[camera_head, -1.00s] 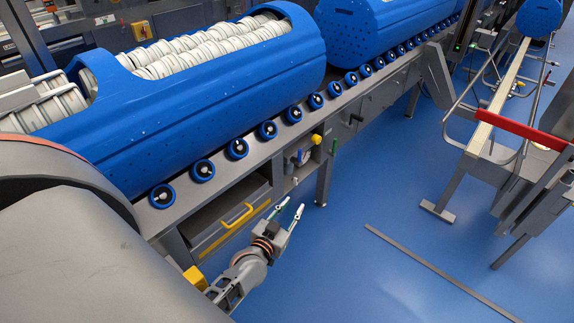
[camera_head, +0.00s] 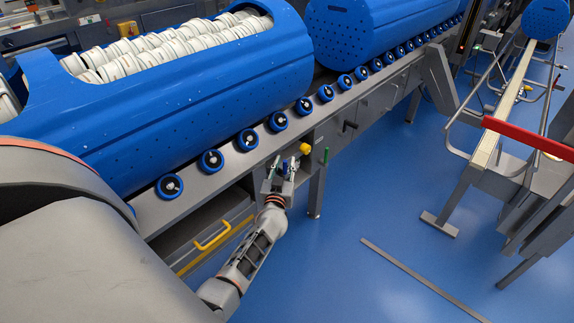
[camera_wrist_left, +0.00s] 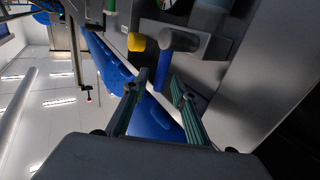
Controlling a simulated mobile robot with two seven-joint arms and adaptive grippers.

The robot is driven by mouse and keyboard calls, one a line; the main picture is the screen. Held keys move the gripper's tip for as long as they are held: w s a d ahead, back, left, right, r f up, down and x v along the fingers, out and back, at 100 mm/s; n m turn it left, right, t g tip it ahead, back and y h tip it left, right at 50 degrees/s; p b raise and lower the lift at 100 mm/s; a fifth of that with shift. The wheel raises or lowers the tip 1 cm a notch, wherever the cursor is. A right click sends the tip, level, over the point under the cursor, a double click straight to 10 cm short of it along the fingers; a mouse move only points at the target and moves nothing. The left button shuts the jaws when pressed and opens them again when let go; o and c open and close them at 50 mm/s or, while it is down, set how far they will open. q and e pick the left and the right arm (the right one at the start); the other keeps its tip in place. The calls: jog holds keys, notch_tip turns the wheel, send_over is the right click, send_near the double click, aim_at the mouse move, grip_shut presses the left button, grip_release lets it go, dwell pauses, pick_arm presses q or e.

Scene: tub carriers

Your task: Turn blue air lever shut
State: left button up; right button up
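The blue air lever (camera_wrist_left: 178,40) shows in the left wrist view, with its narrow handle pointing toward the gap between my fingertips. In the head view it is mostly hidden behind my left gripper (camera_head: 281,166). The left gripper is open, with its fingers apart in the left wrist view (camera_wrist_left: 160,78). It is empty and points at the valve panel on the conveyor's side. The lever lies just ahead of the fingertips; I cannot tell whether they touch. My right gripper is not in view.
A yellow knob (camera_head: 305,148) and a green lever (camera_head: 326,155) sit close by the blue lever. A drawer with a yellow handle (camera_head: 212,236) is to the left. Blue tubs (camera_head: 170,100) lie on the roller conveyor above.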

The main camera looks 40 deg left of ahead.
pick_arm(q)
jog(key=shift+w+a+r, duration=0.1)
jog(key=shift+w, duration=0.1)
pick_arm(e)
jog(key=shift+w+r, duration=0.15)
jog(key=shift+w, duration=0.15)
